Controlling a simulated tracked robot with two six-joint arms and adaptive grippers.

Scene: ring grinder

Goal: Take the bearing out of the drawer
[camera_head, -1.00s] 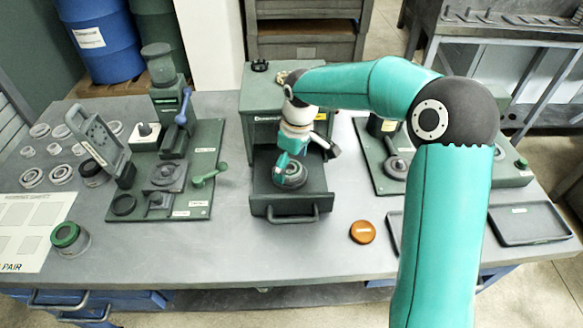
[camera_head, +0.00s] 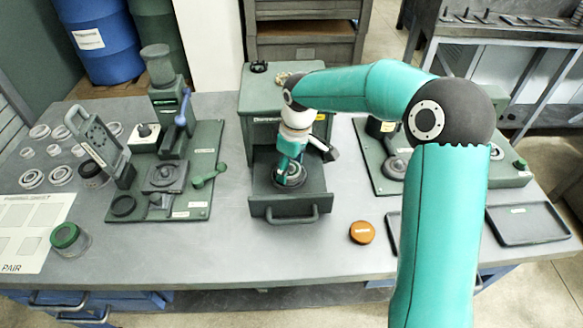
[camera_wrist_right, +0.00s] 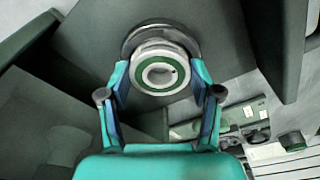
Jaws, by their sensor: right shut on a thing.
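The bearing (camera_head: 296,181) is a grey ring in the pulled-out dark green drawer (camera_head: 312,211) of the green cabinet. My right gripper (camera_head: 288,173) reaches down into the drawer. Its two fingertips (camera_wrist_right: 161,75) are on opposite sides of the bearing, shut on it. The bearing is still low in the drawer; I cannot tell whether it has left the seat. The gripper partly hides it in the head view. My left gripper is not in view.
An orange disc (camera_head: 362,232) lies right of the drawer. A press fixture with a blue-handled lever (camera_head: 183,106) stands left. A green-topped jar (camera_head: 68,238) is at the front left, and a dark tray (camera_head: 528,224) at the right. Bare tabletop lies in front of the drawer.

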